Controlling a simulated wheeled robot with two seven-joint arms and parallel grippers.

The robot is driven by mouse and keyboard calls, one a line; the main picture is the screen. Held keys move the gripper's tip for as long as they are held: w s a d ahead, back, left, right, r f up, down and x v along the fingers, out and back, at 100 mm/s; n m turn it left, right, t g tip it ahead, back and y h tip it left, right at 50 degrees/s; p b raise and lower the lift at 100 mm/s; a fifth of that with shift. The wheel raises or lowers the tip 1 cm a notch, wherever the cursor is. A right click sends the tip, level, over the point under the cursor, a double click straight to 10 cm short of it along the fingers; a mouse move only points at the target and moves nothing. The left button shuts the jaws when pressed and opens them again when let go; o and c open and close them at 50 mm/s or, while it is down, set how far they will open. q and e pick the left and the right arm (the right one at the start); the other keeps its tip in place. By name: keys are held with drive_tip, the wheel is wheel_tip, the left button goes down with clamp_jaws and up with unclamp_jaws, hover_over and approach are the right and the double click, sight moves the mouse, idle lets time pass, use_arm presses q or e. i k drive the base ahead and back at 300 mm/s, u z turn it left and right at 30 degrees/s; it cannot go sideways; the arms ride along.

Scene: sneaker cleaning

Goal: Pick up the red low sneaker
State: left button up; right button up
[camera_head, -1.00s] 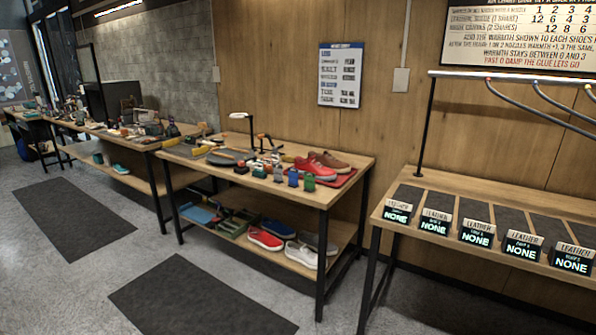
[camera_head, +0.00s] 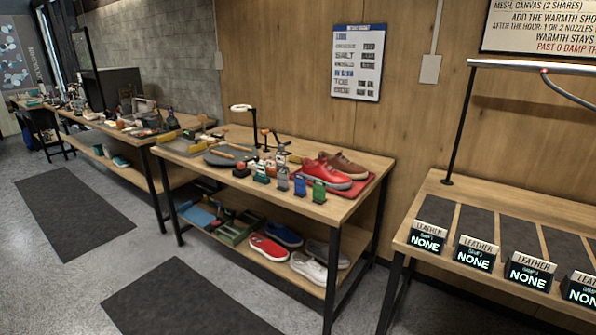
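A red sneaker (camera_head: 323,173) with a pale sole sits on the middle workbench's top, at its right end, on a red mat (camera_head: 362,186). A brown shoe (camera_head: 344,163) stands right behind it. Another red low shoe (camera_head: 268,248) lies on the lower shelf of the same bench, beside a blue shoe (camera_head: 283,233) and a white shoe (camera_head: 309,268). A grey shoe (camera_head: 330,255) is partly hidden at the shelf's right end. Neither of my grippers is in view.
The middle workbench (camera_head: 215,175) also holds several small bottles, tools and a lamp (camera_head: 241,108). A right bench (camera_head: 470,213) carries dark pads and signs reading NONE. Dark floor mats (camera_head: 185,302) lie before the benches, and the floor there is clear.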

sight(322, 170)
drive_tip(key=z, duration=0.4)
drive_tip(key=i, duration=0.95)
drive_tip(key=z, duration=0.75)
